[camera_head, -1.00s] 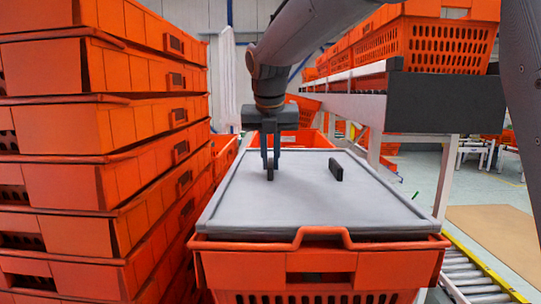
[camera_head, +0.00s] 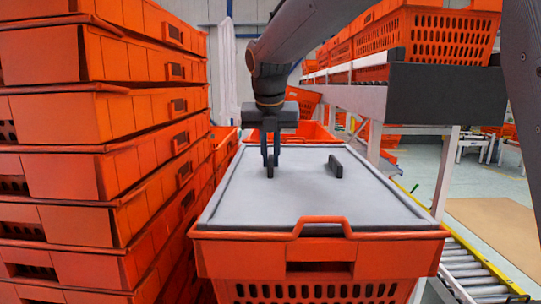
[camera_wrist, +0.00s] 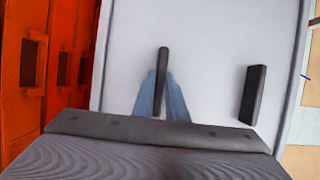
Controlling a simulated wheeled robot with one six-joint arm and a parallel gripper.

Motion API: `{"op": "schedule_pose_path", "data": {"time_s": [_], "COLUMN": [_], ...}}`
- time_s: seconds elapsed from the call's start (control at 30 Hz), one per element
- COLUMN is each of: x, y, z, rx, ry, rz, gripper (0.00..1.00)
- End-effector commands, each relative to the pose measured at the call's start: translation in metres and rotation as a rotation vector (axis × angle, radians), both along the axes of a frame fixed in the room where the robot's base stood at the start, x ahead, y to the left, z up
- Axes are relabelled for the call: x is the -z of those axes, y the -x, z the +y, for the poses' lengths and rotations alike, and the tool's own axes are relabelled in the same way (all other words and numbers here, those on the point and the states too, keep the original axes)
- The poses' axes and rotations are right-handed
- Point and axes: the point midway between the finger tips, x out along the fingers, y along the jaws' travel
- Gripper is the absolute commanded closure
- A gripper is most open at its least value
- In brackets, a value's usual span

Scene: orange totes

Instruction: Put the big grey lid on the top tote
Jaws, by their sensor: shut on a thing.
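The big grey lid (camera_head: 300,205) lies flat over the top of the orange tote (camera_head: 320,262) in the head view. Its near edge sits at the tote's front rim, behind the raised handle part. Two dark handles stand on the lid. My gripper (camera_head: 270,165) is shut on the left handle; the right handle (camera_head: 336,166) is free. In the wrist view the fingers (camera_wrist: 161,100) close around the left handle, and the lid (camera_wrist: 205,65) fills the middle. The far rim of the tote is hidden under the lid.
A tall stack of orange totes (camera_head: 110,115) stands close on the left. A roller conveyor (camera_head: 475,270) runs at the lower right. A rack with a dark end panel (camera_head: 445,97) holds more totes at the right. More orange totes stand behind the lid.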

Motion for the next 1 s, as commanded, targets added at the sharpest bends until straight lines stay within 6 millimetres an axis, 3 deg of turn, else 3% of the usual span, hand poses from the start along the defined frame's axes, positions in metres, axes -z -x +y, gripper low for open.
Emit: {"op": "schedule_pose_path", "data": {"time_s": [0.33, 0.37, 0.47, 0.77, 1.0], "x": [0.004, 0.004, 0.004, 0.003, -0.023], "y": [0.001, 0.001, 0.001, 0.001, 0.011], "z": [0.000, 0.000, 0.000, 0.000, 0.001], "rx": [0.001, 0.001, 0.000, 0.000, 0.000], "ry": [0.002, 0.002, 0.001, 0.001, -0.001], "rz": [0.004, 0.005, 0.004, 0.004, -0.001], "gripper": [1.00, 0.83, 0.66, 0.66, 0.66]}}
